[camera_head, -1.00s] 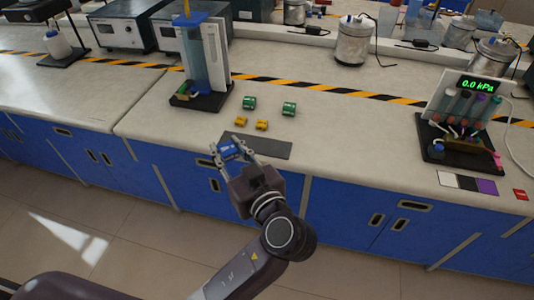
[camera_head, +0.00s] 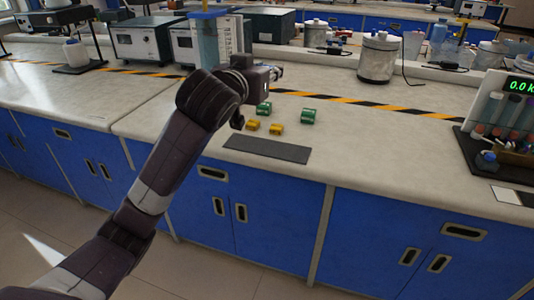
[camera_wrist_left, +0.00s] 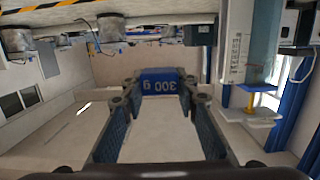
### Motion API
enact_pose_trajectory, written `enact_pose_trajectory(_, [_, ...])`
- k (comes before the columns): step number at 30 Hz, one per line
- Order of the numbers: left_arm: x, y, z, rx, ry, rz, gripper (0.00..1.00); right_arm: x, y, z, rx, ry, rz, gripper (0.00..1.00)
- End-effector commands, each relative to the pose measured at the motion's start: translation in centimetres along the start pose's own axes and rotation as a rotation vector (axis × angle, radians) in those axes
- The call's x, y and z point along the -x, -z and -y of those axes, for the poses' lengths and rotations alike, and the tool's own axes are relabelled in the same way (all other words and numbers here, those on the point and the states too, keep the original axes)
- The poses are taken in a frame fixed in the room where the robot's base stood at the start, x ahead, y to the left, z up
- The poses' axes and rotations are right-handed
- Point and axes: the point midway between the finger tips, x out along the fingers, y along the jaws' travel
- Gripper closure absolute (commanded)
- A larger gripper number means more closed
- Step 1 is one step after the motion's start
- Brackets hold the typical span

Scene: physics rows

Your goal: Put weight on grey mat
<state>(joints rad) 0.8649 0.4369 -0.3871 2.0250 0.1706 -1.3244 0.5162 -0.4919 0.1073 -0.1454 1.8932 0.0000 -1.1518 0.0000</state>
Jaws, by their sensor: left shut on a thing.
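The grey mat (camera_head: 267,149) lies bare at the front edge of the bench, below the small blocks. My left gripper (camera_head: 275,71) is up and beyond the mat in the head view, beside the tall column and pointing to the right. In the left wrist view its two fingers (camera_wrist_left: 160,88) are closed on a blue weight (camera_wrist_left: 163,82) marked "300 g", with the lettering upside down. In the head view the weight is too hidden or small to make out. My right gripper is not in view.
Two green blocks (camera_head: 308,116) and two yellow blocks (camera_head: 276,129) stand on the bench just behind the mat. A tall blue and clear column (camera_head: 208,38) is partly behind my arm. A metal canister (camera_head: 378,60) stands farther back. A pressure rig (camera_head: 500,120) is at the right.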

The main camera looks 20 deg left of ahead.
Motion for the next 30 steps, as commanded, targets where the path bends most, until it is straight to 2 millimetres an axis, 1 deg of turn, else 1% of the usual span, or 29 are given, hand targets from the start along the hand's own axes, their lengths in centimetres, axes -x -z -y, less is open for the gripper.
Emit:
enact_pose_trajectory(2, [-0.2, -1.5, 0.0, -0.002, -0.002, 0.003, 1.00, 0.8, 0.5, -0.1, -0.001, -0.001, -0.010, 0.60])
enact_pose_trajectory(5, [-0.6, -3.9, 0.0, -0.001, -0.003, 0.006, 1.00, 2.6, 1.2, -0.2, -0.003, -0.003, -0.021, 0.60])
enact_pose_trajectory(12, [-1.4, -9.4, 0.0, -0.002, -0.002, 0.005, 1.00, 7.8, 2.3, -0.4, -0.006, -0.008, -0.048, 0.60])
enact_pose_trajectory(18, [-1.9, -13.1, 0.0, -0.001, -0.002, 0.003, 1.00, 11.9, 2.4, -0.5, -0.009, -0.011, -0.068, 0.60])
enact_pose_trajectory(20, [-2.0, -13.8, 0.0, -0.002, -0.001, 0.002, 1.00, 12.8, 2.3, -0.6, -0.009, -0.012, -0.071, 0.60])
enact_pose_trajectory(21, [-2.1, -14.2, -0.1, -0.001, -0.002, 0.002, 1.00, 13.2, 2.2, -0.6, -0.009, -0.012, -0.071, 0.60])
enact_pose_trajectory(22, [-2.1, -14.6, -0.1, 0.000, -0.002, 0.002, 1.00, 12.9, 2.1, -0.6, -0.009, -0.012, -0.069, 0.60])
enact_pose_trajectory(27, [-2.3, -15.5, 0.0, 0.000, -0.001, 0.001, 1.00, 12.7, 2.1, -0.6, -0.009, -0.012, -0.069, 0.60])
enact_pose_trajectory(29, [-2.4, -16.1, 0.0, -0.001, -0.001, 0.002, 1.00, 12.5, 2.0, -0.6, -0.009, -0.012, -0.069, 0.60])
enact_pose_trajectory(30, [-2.5, -16.8, -0.1, -0.001, -0.002, 0.003, 1.00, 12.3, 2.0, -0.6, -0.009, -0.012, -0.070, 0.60])
